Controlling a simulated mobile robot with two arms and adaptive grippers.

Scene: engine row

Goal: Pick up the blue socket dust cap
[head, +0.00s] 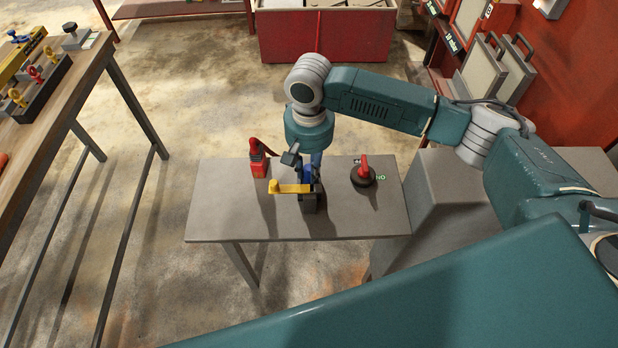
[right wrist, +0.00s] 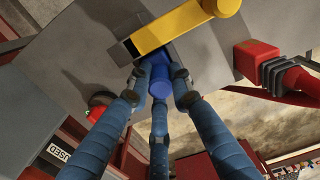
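The blue socket dust cap (head: 308,173) is on a dark socket unit (head: 309,203) with a yellow lever (head: 290,188), in the middle of the small grey table. My right gripper (head: 304,163) reaches down to it from above. In the right wrist view the blue cap (right wrist: 160,80) lies between the fingertips of my right gripper (right wrist: 161,82), just below the yellow lever (right wrist: 175,30). The fingertips are apart with the cap between them. Whether they press on it I cannot tell. My left gripper is not in view.
A red plug-like part (head: 258,162) stands left of the socket unit, and a red-handled rotary switch (head: 363,173) stands right of it. The grey table (head: 225,215) is clear in front. A workbench (head: 75,75) stands at the left, a red bin (head: 325,38) behind.

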